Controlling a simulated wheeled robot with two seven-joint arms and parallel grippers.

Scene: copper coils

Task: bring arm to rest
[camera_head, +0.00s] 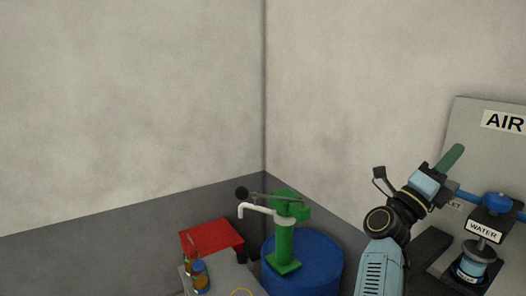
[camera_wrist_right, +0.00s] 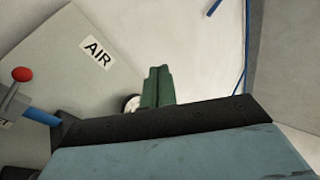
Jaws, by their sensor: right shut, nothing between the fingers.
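My right arm rises from the bottom right of the head view. Its right gripper (camera_head: 451,157) points up and to the right, in front of the grey panel marked AIR (camera_head: 477,117). The green fingers also show in the wrist view (camera_wrist_right: 158,88), side by side and touching, with nothing between them. The gripper looks clear of the panel, though its distance from it is hard to tell. My left gripper does not show.
A blue drum (camera_head: 320,268) with a green hand pump (camera_head: 284,243) stands in the corner. Left of it are a red tray-like object (camera_head: 212,237) and small brown bottles (camera_head: 201,278). The upper wall area is clear.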

